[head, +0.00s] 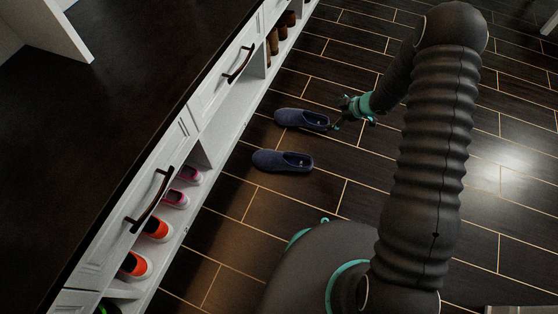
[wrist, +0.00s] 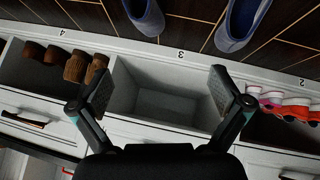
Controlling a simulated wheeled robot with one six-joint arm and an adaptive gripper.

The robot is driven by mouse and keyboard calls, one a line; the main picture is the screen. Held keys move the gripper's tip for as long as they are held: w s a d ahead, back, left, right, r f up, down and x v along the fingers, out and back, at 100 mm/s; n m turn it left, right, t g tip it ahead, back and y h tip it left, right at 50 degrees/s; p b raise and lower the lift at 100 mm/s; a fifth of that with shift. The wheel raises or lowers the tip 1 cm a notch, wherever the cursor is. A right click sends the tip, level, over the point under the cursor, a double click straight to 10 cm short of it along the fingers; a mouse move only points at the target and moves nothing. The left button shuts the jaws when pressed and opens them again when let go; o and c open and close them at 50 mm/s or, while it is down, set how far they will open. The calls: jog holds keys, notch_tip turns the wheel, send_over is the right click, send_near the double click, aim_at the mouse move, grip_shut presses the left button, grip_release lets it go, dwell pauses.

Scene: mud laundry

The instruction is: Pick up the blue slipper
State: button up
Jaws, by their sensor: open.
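Two blue slippers lie on the dark tiled floor in front of the cubbies. In the head view, the farther slipper (head: 301,119) is beside my gripper (head: 342,119), and the nearer slipper (head: 282,160) lies below it. In the wrist view, my gripper (wrist: 161,86) is open, with nothing between its fingers. The farther slipper (wrist: 146,16) and the nearer slipper (wrist: 240,24) show at the top edge there, both partly cut off and beyond the fingertips. I cannot tell how high my gripper is above the floor.
A white cubby bench (head: 206,146) with a dark top runs along the left. An empty cubby (wrist: 156,94) faces the slippers. Brown boots (wrist: 87,68), pink shoes (head: 176,197) and orange shoes (head: 157,228) fill other cubbies.

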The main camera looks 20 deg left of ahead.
aim_at(291, 161)
jog(key=s+a+f+g, duration=0.1)
jog(key=s+f, duration=0.2)
jog(key=s+a+f+n+g+y, duration=0.1)
jog(key=s+f+g, duration=0.1)
jog(key=s+f, duration=0.1)
jog(key=s+a+f+n+g, duration=0.1)
jog(key=s+f, duration=0.2)
jog(key=f, duration=0.2)
jog(key=shift+s+a+g+y, duration=0.1)
jog(key=shift+s+g+y, duration=0.2)
jog(key=shift+s+y, duration=0.1)
jog(key=x, duration=0.7)
jog(key=shift+s+a+f+b, duration=0.15)
jog(key=shift+s+f+b, duration=0.1)
jog(key=shift+b, duration=0.15)
jog(key=shift+x, duration=2.65)
jog(key=shift+s+a+f, duration=0.2)
jog(key=shift+f, duration=0.3)
jog(key=c, duration=1.2)
